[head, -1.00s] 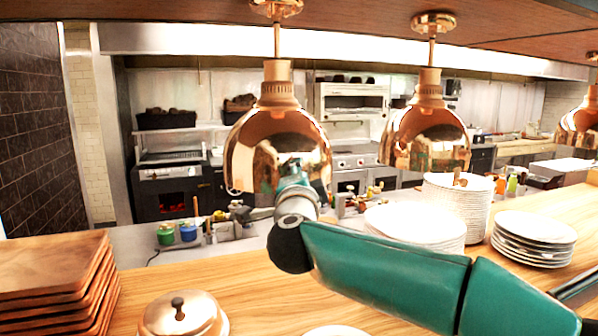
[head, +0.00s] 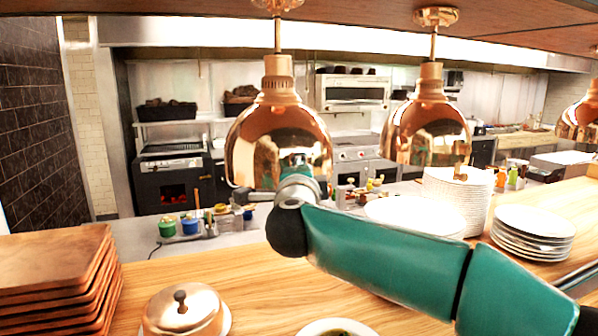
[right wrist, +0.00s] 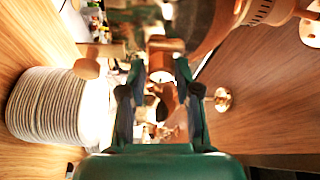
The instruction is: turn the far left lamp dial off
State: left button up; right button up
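The far left lamp (head: 250,140) is a copper dome hanging from the overhead shelf. Its dial cannot be made out in the head view, where my right arm covers the lower front of the dome. A second copper lamp (head: 425,130) hangs to its right, with a small copper knob (head: 460,173) at its lower rim. My right gripper shows in the right wrist view (right wrist: 160,73), its two fingers apart, with blurred copper shapes beyond the gap. A rounded copper-coloured knob (right wrist: 87,68) is left of the fingers there. I cannot tell whether the fingers touch anything. My left gripper is not in view.
Plate stacks (head: 535,232) stand on the wooden counter (head: 250,275) at right. Stacked wooden boards (head: 50,265) and a copper cloche (head: 182,312) are at front left. A bowl (head: 335,329) is at the bottom edge. The wooden shelf (head: 350,18) runs overhead.

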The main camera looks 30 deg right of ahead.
jog(key=shift+o, duration=1.4)
jog(key=shift+a, duration=0.1)
jog(key=v, duration=1.2)
jog(key=shift+w+f, duration=0.1)
